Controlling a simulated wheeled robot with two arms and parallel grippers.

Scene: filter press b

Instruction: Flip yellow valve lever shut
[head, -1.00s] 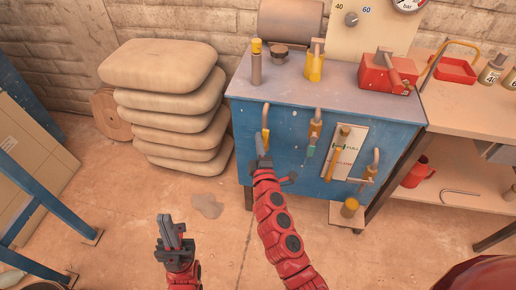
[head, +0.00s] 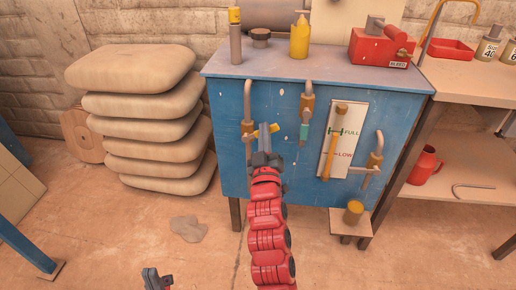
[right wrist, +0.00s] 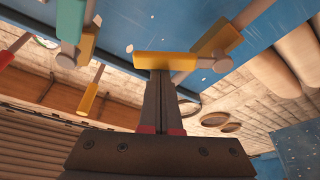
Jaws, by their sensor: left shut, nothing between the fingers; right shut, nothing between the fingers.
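The yellow valve lever (head: 274,128) is on the left-hand pipe valve (head: 247,128) on the blue cabinet's front. It sticks out crosswise to the right of the valve body. In the right wrist view the yellow lever (right wrist: 165,60) lies across the ends of my shut fingers, which seem to touch it. My right gripper (head: 264,130) is shut with nothing held, and hides part of the lever. My left gripper (head: 157,275) is low at the bottom edge, shut and empty, far from the valve.
A teal-handled valve (head: 304,130) is close on the right, also in the right wrist view (right wrist: 70,20). Beyond it are a level gauge (head: 346,140) and another valve (head: 374,160). Stacked sacks (head: 135,110) stand left of the blue cabinet (head: 225,100).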

